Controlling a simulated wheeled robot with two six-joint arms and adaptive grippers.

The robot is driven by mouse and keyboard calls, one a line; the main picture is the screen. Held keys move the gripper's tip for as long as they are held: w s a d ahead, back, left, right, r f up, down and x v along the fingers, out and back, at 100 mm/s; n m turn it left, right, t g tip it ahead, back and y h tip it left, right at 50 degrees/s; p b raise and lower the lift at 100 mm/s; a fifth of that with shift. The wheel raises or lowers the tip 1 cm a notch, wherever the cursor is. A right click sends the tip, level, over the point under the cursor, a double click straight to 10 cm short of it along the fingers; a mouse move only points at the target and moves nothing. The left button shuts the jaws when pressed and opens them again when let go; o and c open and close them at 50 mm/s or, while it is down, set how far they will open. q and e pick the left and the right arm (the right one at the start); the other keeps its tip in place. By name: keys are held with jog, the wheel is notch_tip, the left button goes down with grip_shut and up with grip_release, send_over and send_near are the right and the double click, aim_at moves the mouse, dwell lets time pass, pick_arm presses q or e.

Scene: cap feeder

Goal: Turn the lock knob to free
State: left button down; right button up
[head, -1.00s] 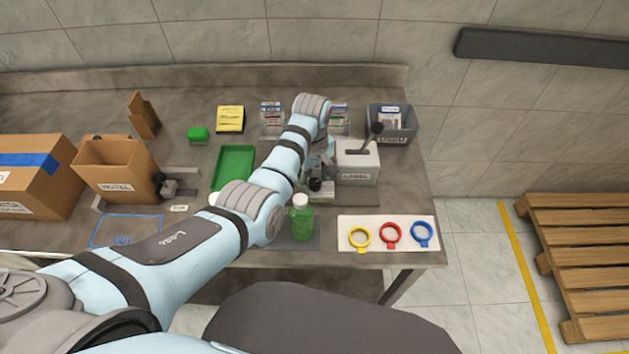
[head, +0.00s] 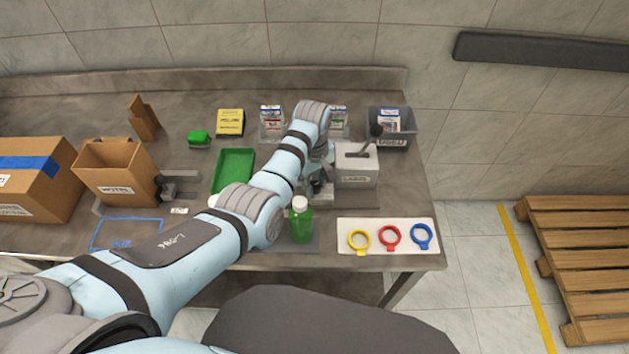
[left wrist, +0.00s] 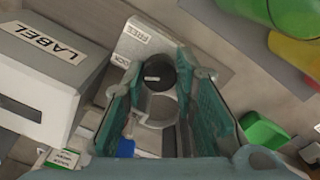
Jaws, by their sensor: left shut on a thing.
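The lock knob (left wrist: 158,76) is a round black knob with a small pale mark, seen between my fingers in the left wrist view. It sits by a grey plate (left wrist: 139,41) with small labels, one of which seems to read FREE and another LOCK. I cannot tell firmly which label the mark faces. My left gripper (left wrist: 160,92) is shut on the knob, with a teal-padded finger on each side. In the head view the left gripper (head: 321,178) is down beside the label box, and my arm and fingers hide most of the knob.
The grey label box (head: 357,180) with a lever stands close right of the gripper. A green bottle (head: 302,226) stands in front. A white mat (head: 348,228) with yellow, red and blue rings lies front right. A green tray (head: 217,181) is left of the forearm.

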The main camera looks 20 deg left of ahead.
pick_arm(q)
jog(key=shift+m+p, duration=0.8)
jog(key=shift+m, duration=0.3)
jog(key=shift+m+p, duration=0.4)
jog(key=shift+m, duration=0.5)
jog(key=m, duration=0.2)
jog(key=shift+m+p, duration=0.3)
jog(key=shift+m, duration=1.6)
jog(key=c, duration=1.4)
grip_release()
jog(key=shift+o, duration=0.5)
jog(key=shift+w+f, duration=0.1)
jog(key=shift+w, duration=0.05)
